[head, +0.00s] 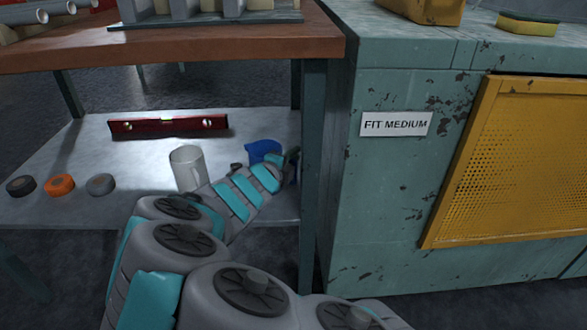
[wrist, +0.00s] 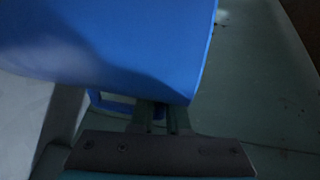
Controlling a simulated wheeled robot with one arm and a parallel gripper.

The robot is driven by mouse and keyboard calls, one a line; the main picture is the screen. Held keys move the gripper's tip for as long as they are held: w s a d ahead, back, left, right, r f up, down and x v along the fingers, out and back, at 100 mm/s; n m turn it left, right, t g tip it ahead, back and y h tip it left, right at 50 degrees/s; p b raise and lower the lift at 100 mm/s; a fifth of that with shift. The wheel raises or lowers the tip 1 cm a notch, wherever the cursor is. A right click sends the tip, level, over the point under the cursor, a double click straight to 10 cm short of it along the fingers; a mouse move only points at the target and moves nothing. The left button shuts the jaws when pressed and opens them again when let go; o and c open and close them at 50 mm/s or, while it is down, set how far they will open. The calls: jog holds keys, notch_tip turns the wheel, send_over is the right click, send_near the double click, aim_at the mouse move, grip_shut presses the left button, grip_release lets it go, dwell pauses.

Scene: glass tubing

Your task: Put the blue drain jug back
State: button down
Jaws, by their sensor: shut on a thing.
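The blue drain jug (head: 263,150) shows behind my arm in the head view, at the right end of the lower shelf (head: 80,150), near the table leg. It fills the upper left of the wrist view (wrist: 120,45), with part of its handle (wrist: 112,104) beside the fingers. My gripper (wrist: 160,118) is shut on the jug, at its handle side. I cannot tell whether the jug touches the shelf.
The tabletop (head: 200,42) is above. A table leg (head: 313,180) and teal cabinet (head: 390,200) are at right.

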jog(key=shift+f, duration=0.25)
jog(key=c, duration=0.9)
grip_release()
jog(key=shift+f, duration=0.15)
jog(key=p+v, duration=0.3)
jog(key=v, duration=0.9)
